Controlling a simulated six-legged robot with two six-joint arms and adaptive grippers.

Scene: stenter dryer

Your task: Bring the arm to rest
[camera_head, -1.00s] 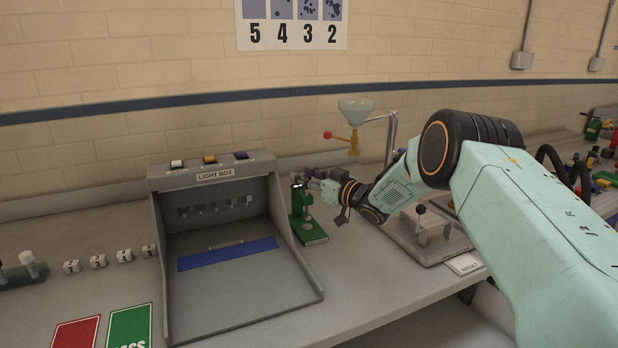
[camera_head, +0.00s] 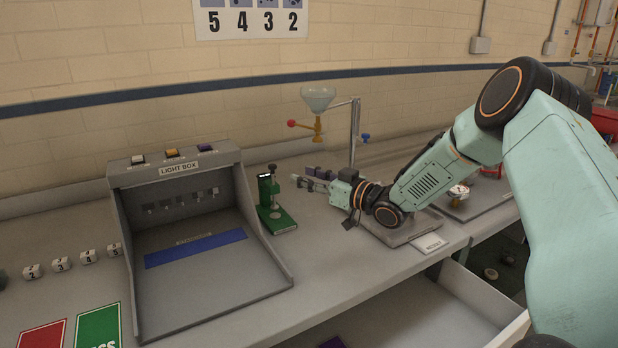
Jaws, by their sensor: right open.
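My right arm comes in from the right in the head view, and its mint-green links reach left over the bench. My right gripper (camera_head: 306,179) is open, with nothing seen between its fingers. It points left, beside and to the right of the green stand device (camera_head: 271,202), with a visible gap to it. The wrist is above the bench near a grey plate (camera_head: 405,229). My left gripper is not in view.
The light box (camera_head: 190,240) stands at left with a blue strip inside. A glass funnel on a stand (camera_head: 318,98) rises behind the gripper. Numbered cubes (camera_head: 60,264) and red and green cards (camera_head: 98,325) lie at left. An open drawer (camera_head: 420,315) sticks out below the bench.

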